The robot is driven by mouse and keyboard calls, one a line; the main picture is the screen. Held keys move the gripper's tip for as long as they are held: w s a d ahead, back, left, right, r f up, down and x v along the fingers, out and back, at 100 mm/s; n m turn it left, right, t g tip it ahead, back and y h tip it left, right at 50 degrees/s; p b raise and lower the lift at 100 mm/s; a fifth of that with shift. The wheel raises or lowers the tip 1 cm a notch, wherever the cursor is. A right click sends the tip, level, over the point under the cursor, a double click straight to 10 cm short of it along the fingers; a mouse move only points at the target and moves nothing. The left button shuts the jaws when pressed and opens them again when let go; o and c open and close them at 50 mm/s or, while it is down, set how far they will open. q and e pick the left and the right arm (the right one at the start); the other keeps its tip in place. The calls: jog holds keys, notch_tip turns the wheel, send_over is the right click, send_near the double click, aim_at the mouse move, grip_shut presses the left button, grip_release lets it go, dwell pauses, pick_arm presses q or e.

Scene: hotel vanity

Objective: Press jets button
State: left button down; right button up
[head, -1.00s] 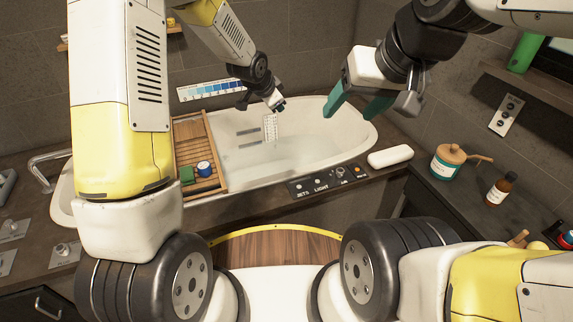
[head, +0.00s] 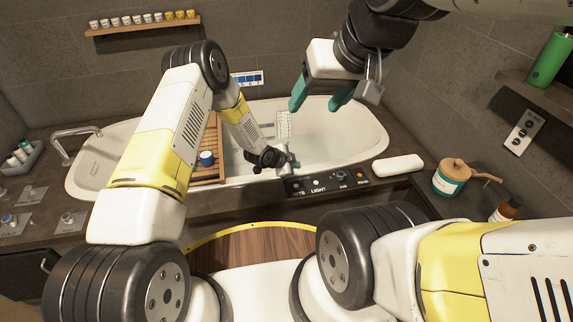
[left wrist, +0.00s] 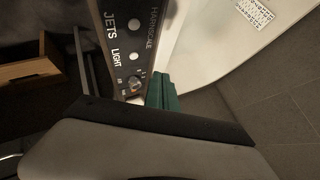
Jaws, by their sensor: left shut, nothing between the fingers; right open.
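The dark control panel (head: 346,184) lies on the tub's front ledge. The light button (left wrist: 134,55) and a knob (left wrist: 134,83) sit nearer the teal fingers. My left gripper (head: 292,164) is shut and empty, just above the panel's left end. Its teal fingers (left wrist: 162,93) show at the panel's edge; contact cannot be told. My right gripper (head: 321,100) is open and empty above the tub, away from the panel.
A white bar-shaped object (head: 398,164) lies right of the panel. A teal-labelled jar (head: 450,178) stands on the right counter.

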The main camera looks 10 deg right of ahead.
aim_at(295, 187)
pick_arm(q)
jog(key=shift+f, duration=4.35)
jog(key=shift+f, duration=0.4)
jog(key=shift+f, duration=0.4)
jog(key=shift+r, duration=0.8)
jog(key=shift+r, duration=2.5)
